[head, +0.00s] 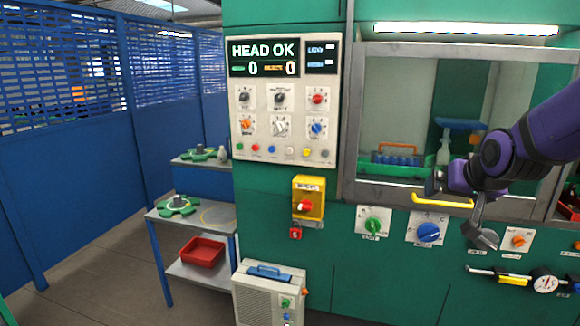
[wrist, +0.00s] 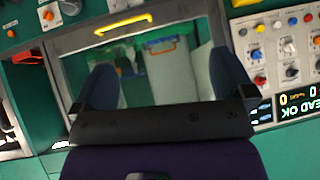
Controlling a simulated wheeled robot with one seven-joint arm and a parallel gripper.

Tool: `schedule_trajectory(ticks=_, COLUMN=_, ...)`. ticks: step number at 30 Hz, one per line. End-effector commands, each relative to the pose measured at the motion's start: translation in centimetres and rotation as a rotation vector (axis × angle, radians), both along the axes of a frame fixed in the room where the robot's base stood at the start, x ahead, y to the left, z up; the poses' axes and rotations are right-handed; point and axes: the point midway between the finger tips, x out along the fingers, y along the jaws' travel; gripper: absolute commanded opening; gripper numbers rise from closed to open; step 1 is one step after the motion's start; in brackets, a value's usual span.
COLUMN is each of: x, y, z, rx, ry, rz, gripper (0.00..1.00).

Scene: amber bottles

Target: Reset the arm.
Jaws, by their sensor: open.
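My gripper (wrist: 163,72) is open in the wrist view, its two dark blue-grey fingers spread wide with nothing between them. Behind it is the framed window of the green machine, seen upside down. In the head view my purple arm (head: 522,145) reaches in from the right edge, bent, with its end in front of the window's lower right part. The end overlaps the yellow window handle (head: 425,200) in the picture; I cannot tell whether they touch. The handle also shows in the wrist view (wrist: 123,24), apart from the fingers. Fingertip details are unclear in the head view.
Behind the window are a green crate (head: 376,170) with blue items and a spray bottle (head: 444,150). A control panel (head: 282,148) reads HEAD OK. Knobs, a gauge (head: 545,283) and a yellow lockout box (head: 308,198) jut from the front. A red bin (head: 202,252) sits on the cart at left.

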Motion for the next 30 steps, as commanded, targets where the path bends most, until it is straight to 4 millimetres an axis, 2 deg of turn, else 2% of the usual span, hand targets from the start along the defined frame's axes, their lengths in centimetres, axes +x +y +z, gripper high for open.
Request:
schedule_trajectory(ticks=3, x=-3.6, y=1.0, z=2.0, rx=-0.010, ry=0.050, rz=0.035, gripper=1.00)
schedule_trajectory(ticks=9, x=-9.9, y=2.2, z=4.1, rx=-0.029, ry=0.149, rz=0.092, gripper=1.00)
schedule_trajectory(ticks=18, x=-19.4, y=3.5, z=5.7, rx=-0.064, ry=0.289, rz=0.171, gripper=1.00)
schedule_trajectory(ticks=21, x=-21.6, y=3.6, z=5.8, rx=-0.071, ry=0.323, rz=0.188, gripper=1.00)
schedule_trajectory(ticks=24, x=-22.9, y=3.7, z=5.8, rx=-0.074, ry=0.345, rz=0.198, gripper=1.00)
schedule_trajectory(ticks=30, x=-23.6, y=3.8, z=5.8, rx=-0.077, ry=0.358, rz=0.202, gripper=1.00)
